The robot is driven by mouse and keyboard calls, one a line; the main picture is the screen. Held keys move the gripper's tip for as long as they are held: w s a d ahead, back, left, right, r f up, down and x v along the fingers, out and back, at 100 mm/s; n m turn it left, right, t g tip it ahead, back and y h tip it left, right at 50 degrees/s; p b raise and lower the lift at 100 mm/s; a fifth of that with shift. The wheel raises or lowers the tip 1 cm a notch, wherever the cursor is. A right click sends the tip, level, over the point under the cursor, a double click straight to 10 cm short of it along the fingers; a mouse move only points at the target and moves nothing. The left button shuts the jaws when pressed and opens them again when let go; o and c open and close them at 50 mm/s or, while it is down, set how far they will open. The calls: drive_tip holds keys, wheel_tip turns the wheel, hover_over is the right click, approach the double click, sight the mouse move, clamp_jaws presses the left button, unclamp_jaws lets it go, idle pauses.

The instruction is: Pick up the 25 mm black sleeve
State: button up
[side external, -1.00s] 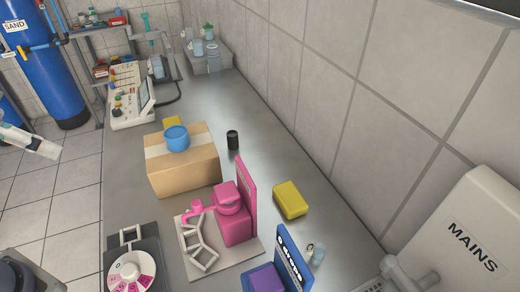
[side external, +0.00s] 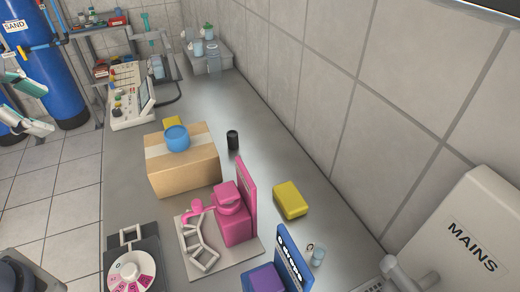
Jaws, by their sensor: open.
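The black sleeve (side external: 232,140) is a short black cylinder. It stands upright on the grey bench, just right of the cardboard box and apart from it. Its size cannot be read from here. My gripper is not in view; only white and teal parts of my arm show at the left edge, far from the sleeve.
The cardboard box (side external: 185,172) carries a blue ring-like piece (side external: 177,138) on top. A pink device (side external: 232,218), a yellow block (side external: 290,200) and a blue stand (side external: 290,264) are nearer. A control panel (side external: 130,98) stands farther back. Bench right of the sleeve is clear, up to the tiled wall.

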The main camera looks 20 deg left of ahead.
drive_tip(key=w+d+r+m+y, duration=0.1)
drive_tip(key=w+r+m, duration=0.3)
drive_tip(key=w+m, duration=0.45)
drive_tip(key=m+g+h, duration=0.2)
drive_tip(key=m, duration=1.6)
hover_over(231, 135)
drive_tip(key=s, duration=0.5)
wheel_tip(231, 135, down, 20)
drive_tip(key=r, duration=0.1)
drive_tip(key=shift+g, duration=0.3)
drive_tip(key=x, duration=1.1)
drive_tip(key=shift+d+f, duration=0.1)
drive_tip(key=shift+f, duration=0.25)
drive_tip(key=shift+x, duration=2.75)
drive_tip(key=shift+s, duration=0.2)
drive_tip(key=shift+c, duration=0.2)
